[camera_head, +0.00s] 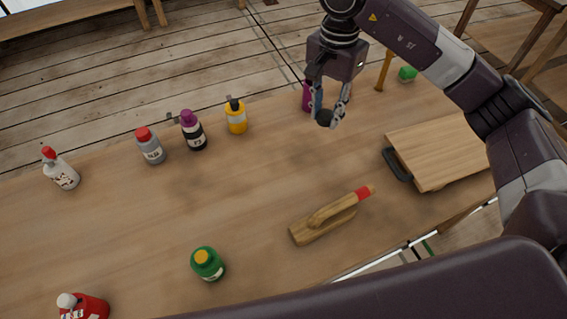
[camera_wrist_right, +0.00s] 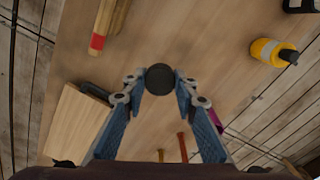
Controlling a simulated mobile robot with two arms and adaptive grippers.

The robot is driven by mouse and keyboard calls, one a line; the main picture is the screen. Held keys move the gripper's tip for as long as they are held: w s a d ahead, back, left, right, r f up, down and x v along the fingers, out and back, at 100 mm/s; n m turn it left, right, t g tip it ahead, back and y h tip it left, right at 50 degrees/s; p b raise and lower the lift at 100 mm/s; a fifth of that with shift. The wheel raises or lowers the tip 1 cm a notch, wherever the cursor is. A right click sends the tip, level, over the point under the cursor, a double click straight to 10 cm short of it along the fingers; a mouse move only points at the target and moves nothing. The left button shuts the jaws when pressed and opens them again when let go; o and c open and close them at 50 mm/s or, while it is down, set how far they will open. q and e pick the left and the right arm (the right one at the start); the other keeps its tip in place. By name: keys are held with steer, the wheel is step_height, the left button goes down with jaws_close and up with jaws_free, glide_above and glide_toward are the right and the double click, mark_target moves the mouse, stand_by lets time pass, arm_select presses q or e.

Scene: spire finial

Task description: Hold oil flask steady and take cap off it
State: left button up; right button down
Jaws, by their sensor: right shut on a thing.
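My right gripper (camera_head: 328,114) is shut on a small round black cap (camera_head: 324,118) above the far part of the table. In the right wrist view the black cap (camera_wrist_right: 160,78) sits between the two fingertips, and no bottle shows joined to it. A magenta bottle (camera_head: 307,97) stands behind the right gripper and is partly hidden; part of it shows beside a finger in the wrist view (camera_wrist_right: 214,119). Which bottle is the oil flask I cannot tell. My left gripper is not in view.
A yellow bottle (camera_head: 236,119), a purple-and-black bottle (camera_head: 194,132), a grey bottle (camera_head: 152,149) and a white bottle (camera_head: 64,174) stand along the far side. A green bottle (camera_head: 208,265) and a red bottle (camera_head: 88,309) stand nearer. A wooden float (camera_head: 318,228) and board (camera_head: 440,150) lie right.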

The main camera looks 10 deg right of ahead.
steer(key=shift+s+d+f+m, duration=0.1)
steer(key=shift+f+m, duration=0.05)
steer(key=shift+m, duration=0.15)
steer(key=p, duration=0.4)
glide_above(317, 171)
step_height(317, 171, down, 15)
steer(key=shift+r, duration=0.15)
step_height(317, 171, down, 5)
steer(key=shift+r+p, duration=0.15)
steer(key=shift+p, duration=0.2)
steer(key=shift+f, duration=0.25)
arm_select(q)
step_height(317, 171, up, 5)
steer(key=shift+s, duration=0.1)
arm_select(e)
steer(key=shift+f+b, duration=0.35)
steer(key=shift+b, duration=0.15)
steer(key=c, duration=1.7)
jaws_free()
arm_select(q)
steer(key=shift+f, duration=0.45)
arm_select(e)
steer(key=shift+o, duration=0.8)
